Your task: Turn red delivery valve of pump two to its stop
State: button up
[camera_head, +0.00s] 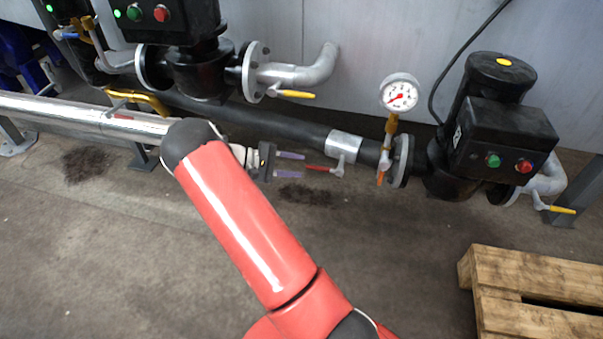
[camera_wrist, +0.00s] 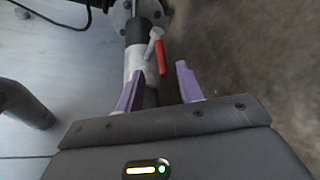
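The red valve handle (camera_head: 321,169) sticks out to the left from a small silver valve body (camera_head: 339,167) on the silver pipe section (camera_head: 345,145). In the wrist view the red handle (camera_wrist: 161,58) lies just beyond the purple fingertips, between their lines. My gripper (camera_head: 303,165) is open and empty, pointing right toward the handle with a small gap. It also shows in the wrist view (camera_wrist: 158,80), its fingers spread on either side. A black pump (camera_head: 485,125) with a green and a red button stands to the right on this line; no number is legible.
A pressure gauge (camera_head: 399,95) stands on a brass stem, with an orange handle (camera_head: 382,170) below it. Yellow handles (camera_head: 296,94) (camera_head: 562,210) sit at pipe ends. Another black pump (camera_head: 196,65) stands at upper left. A wooden pallet (camera_head: 540,295) lies lower right. The floor in front is open.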

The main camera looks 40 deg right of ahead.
aim_at(310, 168)
jog(key=shift+f+h, duration=0.25)
jog(key=shift+h, duration=0.05)
jog(key=shift+d, duration=0.25)
jog(key=x, duration=0.7)
jog(key=shift+s+f, duration=0.1)
jog(key=shift+c, duration=0.4)
grip_shut()
